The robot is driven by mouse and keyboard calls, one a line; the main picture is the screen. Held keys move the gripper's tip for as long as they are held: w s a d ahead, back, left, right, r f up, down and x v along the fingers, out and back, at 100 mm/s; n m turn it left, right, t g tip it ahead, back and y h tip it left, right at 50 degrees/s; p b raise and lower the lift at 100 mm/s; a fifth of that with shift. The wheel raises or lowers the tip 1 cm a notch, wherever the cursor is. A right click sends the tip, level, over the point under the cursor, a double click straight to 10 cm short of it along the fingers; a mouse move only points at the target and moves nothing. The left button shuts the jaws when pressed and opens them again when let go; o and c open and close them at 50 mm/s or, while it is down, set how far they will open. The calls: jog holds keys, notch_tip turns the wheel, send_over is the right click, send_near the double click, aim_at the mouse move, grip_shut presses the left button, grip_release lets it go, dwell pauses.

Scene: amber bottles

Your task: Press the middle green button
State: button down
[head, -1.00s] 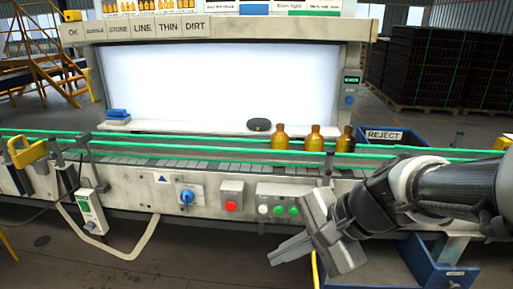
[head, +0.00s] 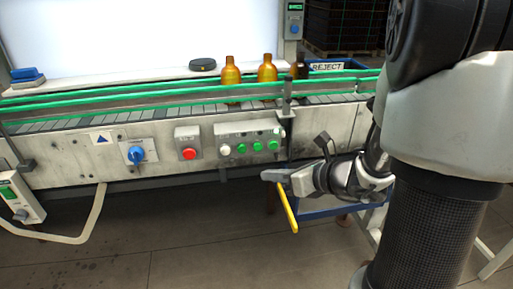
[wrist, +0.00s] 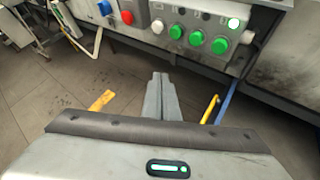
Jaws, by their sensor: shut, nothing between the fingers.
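A grey control box on the conveyor's front has a white button (head: 226,149) and a row of three green buttons. The middle green button (head: 257,147) sits between the left green button (head: 241,148) and the right green button (head: 273,146). In the wrist view the middle green button (wrist: 196,38) is beyond and to the right of my fingertips. My gripper (head: 268,175) is shut and empty, below the box and apart from the buttons. Its fingers (wrist: 160,76) point toward the panel in the wrist view.
A red button (head: 189,153) and a blue rotary switch (head: 136,154) are left of the box. Amber bottles (head: 231,72) stand on the conveyor behind green rails. A blue reject bin (head: 338,65) is at right.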

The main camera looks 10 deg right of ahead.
send_near(258, 147)
jog(key=w+a+f, duration=0.2)
jog(key=a+f, duration=0.2)
jog(key=shift+w, duration=0.2)
jog(key=shift+w+a, duration=0.1)
jog(key=shift+w, duration=0.05)
dwell(2.0)
jog(key=shift+w, duration=0.25)
